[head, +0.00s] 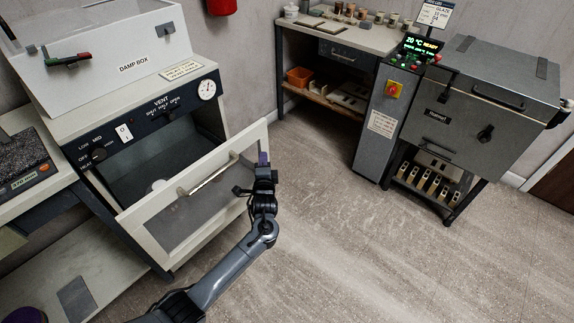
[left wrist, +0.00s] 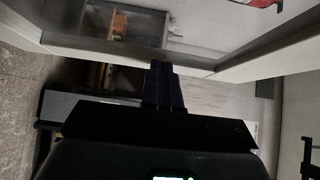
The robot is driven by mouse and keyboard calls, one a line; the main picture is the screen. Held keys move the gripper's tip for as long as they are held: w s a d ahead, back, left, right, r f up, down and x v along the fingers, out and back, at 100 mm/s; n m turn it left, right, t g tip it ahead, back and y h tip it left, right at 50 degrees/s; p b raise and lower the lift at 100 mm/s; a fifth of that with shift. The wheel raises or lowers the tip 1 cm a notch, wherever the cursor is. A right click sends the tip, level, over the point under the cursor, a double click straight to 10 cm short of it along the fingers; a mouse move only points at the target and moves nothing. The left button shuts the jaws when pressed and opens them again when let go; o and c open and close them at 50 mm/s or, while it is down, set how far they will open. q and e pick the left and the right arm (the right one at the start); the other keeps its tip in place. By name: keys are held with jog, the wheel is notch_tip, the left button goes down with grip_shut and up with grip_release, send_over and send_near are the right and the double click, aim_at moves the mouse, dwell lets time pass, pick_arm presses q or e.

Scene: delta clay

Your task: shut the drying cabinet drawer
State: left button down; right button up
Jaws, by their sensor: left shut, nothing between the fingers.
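The drying cabinet (head: 137,118) stands at the left, with a dark control panel on its upper front. Its drawer (head: 195,205) is pulled out, with a pale frame, a see-through front and a metal bar handle (head: 210,174). My left gripper (head: 263,160) is shut and empty at the right end of the drawer front, near its upper corner. In the left wrist view the shut fingers (left wrist: 163,85) are close to a pale frame edge (left wrist: 130,57); I cannot tell whether they touch it. My right gripper is not in view.
A damp box (head: 110,60) sits on top of the cabinet. A grey kiln (head: 485,105) stands at the right, beside a control post (head: 385,120). A bench (head: 345,38) is at the back. The floor (head: 370,240) between is clear.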

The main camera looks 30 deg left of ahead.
pick_arm(q)
jog(key=w+a+b, duration=0.2)
jog(key=a+b, duration=0.1)
jog(key=a, duration=1.8)
jog(key=shift+w+a+f+b, duration=0.15)
jog(key=shift+w+a+b, duration=0.1)
jog(key=shift+b, duration=0.15)
